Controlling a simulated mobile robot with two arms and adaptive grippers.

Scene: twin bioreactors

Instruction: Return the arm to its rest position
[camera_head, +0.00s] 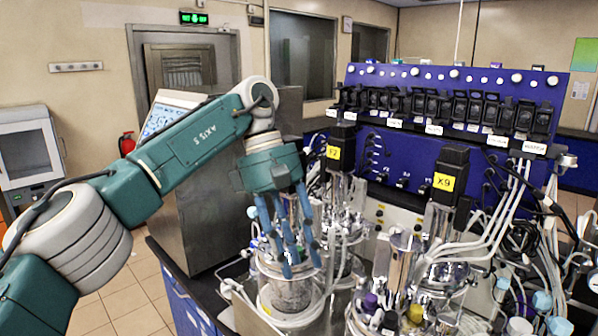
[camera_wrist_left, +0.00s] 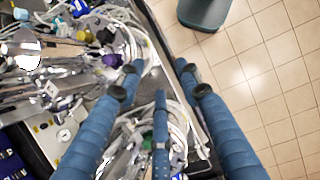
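My left arm, teal and grey, reaches in from the left of the head view. It ends in the left gripper (camera_head: 290,256), pointing down with its blue fingers apart. In the head view the fingers overlap the left bioreactor vessel (camera_head: 288,296); I cannot tell whether they touch it. In the left wrist view the left gripper (camera_wrist_left: 157,84) has its fingers spread, with nothing visibly held between them. Tubing and the bench edge show below them. The right bioreactor (camera_head: 405,262), under a black motor with a yellow X9 label, stands to the right. My right gripper is not in view.
A blue control tower (camera_head: 455,90) with rows of black pumps stands behind the vessels. Loose tubes and cables (camera_head: 545,240) crowd the bench at right. A steel cabinet (camera_head: 215,215) and a tilted screen (camera_head: 168,112) are behind my arm.

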